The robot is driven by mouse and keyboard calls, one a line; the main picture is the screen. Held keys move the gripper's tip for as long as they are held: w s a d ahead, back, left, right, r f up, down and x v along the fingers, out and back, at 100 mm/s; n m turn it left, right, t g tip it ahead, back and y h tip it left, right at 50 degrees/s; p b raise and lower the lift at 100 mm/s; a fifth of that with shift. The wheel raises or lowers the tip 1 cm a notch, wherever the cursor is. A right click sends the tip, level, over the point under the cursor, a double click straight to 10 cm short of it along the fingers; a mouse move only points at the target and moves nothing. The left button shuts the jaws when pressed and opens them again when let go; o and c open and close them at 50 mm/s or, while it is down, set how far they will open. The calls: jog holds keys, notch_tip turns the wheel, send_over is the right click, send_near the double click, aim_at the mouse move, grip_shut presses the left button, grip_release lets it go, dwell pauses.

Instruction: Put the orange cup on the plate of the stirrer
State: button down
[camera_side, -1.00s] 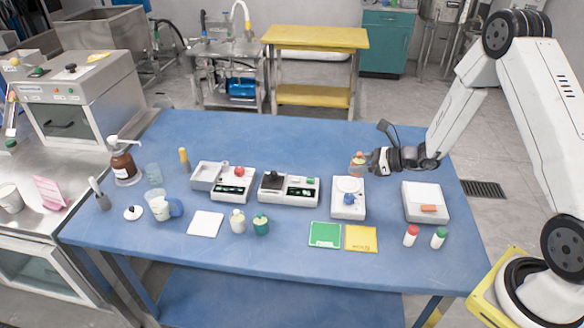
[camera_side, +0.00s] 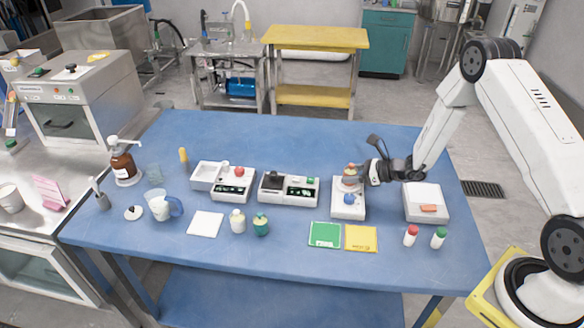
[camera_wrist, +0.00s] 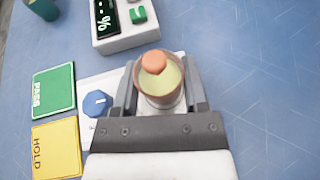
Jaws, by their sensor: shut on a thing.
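The orange cup (camera_side: 349,180) is in my gripper (camera_side: 359,177), above or on the round plate at the back of the white stirrer (camera_side: 347,213). The cup looks upright. I cannot tell whether its base touches the plate, which it mostly hides. In the wrist view the cup (camera_wrist: 158,98) sits between the two grey fingers of my gripper (camera_wrist: 159,82); a yellow-green inside and an orange rounded piece show at its top. The stirrer's blue knob (camera_wrist: 97,103) shows left of the fingers.
A white device with a display (camera_side: 289,189) stands left of the stirrer, and a white scale-like box (camera_side: 425,202) stands right. Green (camera_side: 325,234) and yellow (camera_side: 361,238) cards lie in front. Red-capped (camera_side: 411,235) and green-capped (camera_side: 439,237) bottles stand front right. The table behind the stirrer is clear.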

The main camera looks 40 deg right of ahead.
jog(key=shift+f, duration=0.35)
jog(key=shift+c, duration=0.6)
grip_release()
jog(key=shift+r, duration=0.15)
jog(key=shift+s+d+r, duration=0.1)
jog(key=shift+s, duration=0.05)
jog(key=v, duration=1.1)
jog(key=shift+s+d, duration=0.15)
jog(key=shift+s, duration=0.1)
jog(key=shift+r, duration=0.1)
